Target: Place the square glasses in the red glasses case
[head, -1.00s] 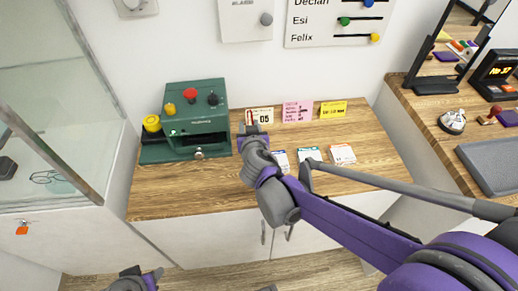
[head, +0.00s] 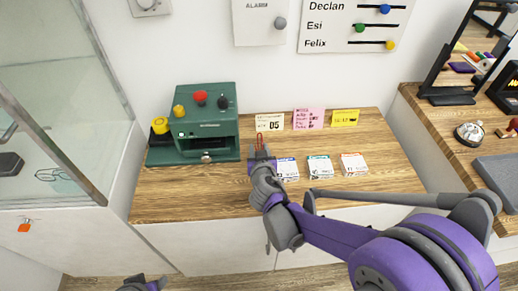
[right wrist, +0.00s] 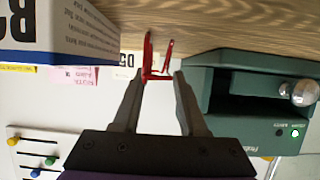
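A thin red frame that looks like glasses (right wrist: 149,62) sits between the fingertips of my right gripper (right wrist: 160,76) in the right wrist view. In the head view the red frame (head: 260,139) shows at the tip of my right gripper (head: 262,153), over the wooden counter. The fingers close on its sides. A second pair of glasses, thin and dark teal (head: 62,180), lies behind glass in the left cabinet. A dark case-like object (head: 10,165) is beside it. I see no red glasses case. My left gripper (head: 145,284) is cut off at the bottom edge.
A green machine (head: 206,110) stands on the counter (head: 180,205), left of my right gripper. White boxes (head: 320,167) and upright cards (head: 308,120) stand to the right. The cabinet has an orange lock (head: 24,227). A side counter (head: 425,110) holds a grey tray (head: 500,180).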

